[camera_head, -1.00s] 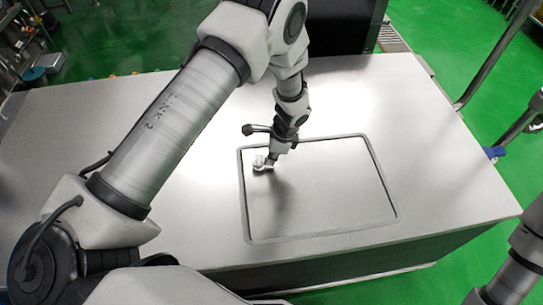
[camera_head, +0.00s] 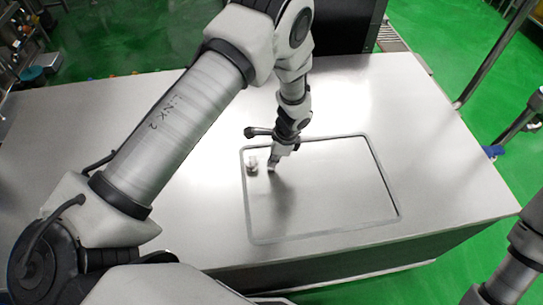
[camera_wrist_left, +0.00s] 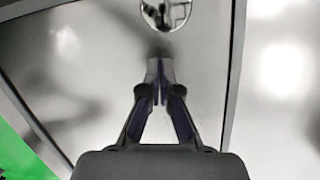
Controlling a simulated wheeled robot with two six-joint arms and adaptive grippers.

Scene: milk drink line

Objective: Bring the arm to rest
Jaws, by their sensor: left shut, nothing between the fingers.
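My left gripper (camera_head: 271,168) is over the left part of the framed panel on the table, and its fingers are shut with nothing between them. In the left wrist view the closed fingertips (camera_wrist_left: 160,68) point at the grey panel surface. A small shiny round metal piece (camera_head: 252,167) stands just left of the fingertips, apart from them. It also shows in the left wrist view (camera_wrist_left: 165,14), cut by the top edge. My left arm comes in from the left and bends down over the table. My right gripper is not in view.
The grey metal table (camera_head: 450,150) is otherwise bare, with a dark-edged rectangular panel (camera_head: 330,200) in its top. A black box (camera_head: 343,25) stands behind the far edge. Metal rails (camera_head: 500,50) rise at the right. Green floor (camera_head: 440,40) surrounds the table.

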